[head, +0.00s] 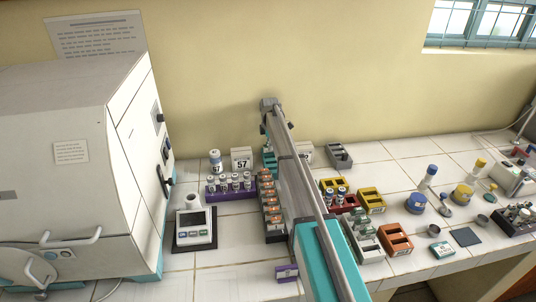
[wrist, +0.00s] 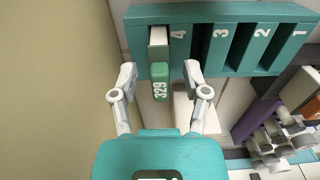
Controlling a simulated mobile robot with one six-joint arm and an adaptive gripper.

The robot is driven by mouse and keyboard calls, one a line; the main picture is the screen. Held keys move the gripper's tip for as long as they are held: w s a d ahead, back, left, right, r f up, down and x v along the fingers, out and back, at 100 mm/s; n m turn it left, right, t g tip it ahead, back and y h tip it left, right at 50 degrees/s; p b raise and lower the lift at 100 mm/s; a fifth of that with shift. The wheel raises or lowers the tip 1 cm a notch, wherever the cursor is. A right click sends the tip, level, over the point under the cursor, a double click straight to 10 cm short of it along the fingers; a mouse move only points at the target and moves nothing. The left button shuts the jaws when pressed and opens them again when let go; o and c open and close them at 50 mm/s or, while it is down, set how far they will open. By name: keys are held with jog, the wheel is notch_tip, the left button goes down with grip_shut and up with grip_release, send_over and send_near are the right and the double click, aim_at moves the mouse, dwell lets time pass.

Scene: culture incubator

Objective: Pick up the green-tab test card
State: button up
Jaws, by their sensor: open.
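The test card (wrist: 158,36) with a green tab (wrist: 160,84) marked 329 sits in slot 4 of a teal slotted rack (wrist: 250,13) in the wrist view. The tab sticks out of the slot toward my gripper. My gripper (wrist: 159,72) is open, with one finger on each side of the tab and a gap visible on both sides. Slots 3, 2 and 1 look empty. In the head view, part of a teal rack (head: 270,163) shows beside my arm, which hides my gripper and the card.
A purple rack of white-capped vials (head: 231,194) stands left of my arm and a rack of orange-labelled items (head: 272,224) close beside it. A large white incubator (head: 75,160) fills the left. Small coloured trays (head: 371,200) crowd the right. The wall is close behind.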

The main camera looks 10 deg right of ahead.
dwell(0.5)
grip_shut()
